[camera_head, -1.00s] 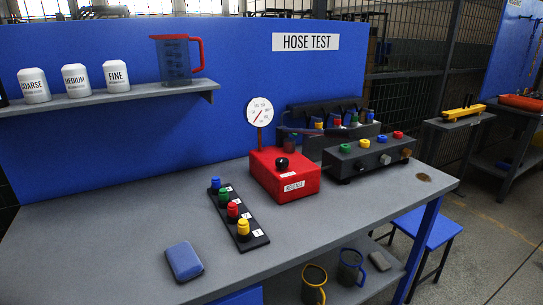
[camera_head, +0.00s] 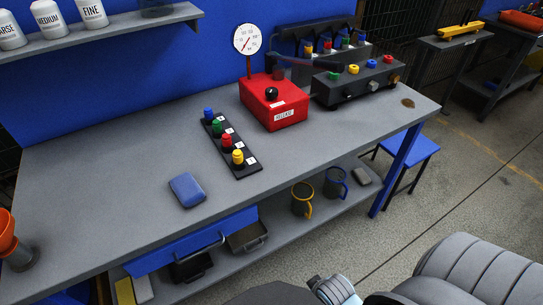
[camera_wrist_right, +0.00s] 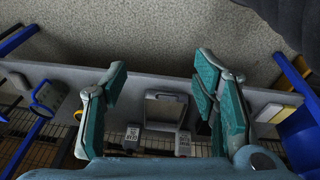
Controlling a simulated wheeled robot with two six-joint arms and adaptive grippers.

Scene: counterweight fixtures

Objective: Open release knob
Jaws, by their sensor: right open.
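The release knob (camera_head: 271,94) is a small black knob on top of a red box (camera_head: 262,110) labelled RELEASE, at the back of the grey bench (camera_head: 110,185). A white round dial gauge (camera_head: 247,39) on a red post stands behind the box. My right gripper (camera_wrist_right: 162,78) is open and empty in the right wrist view, its two teal-padded fingers wide apart. That view shows a lower shelf and floor, not the knob. My left gripper is not in view.
A black strip (camera_head: 245,172) with several coloured knobs lies left of the red box. A dark block (camera_head: 340,92) with coloured caps stands right of it. A blue pad (camera_head: 187,190) lies near the front edge. Mugs (camera_head: 302,197) stand on the lower shelf. A blue stool (camera_head: 410,148) is at right.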

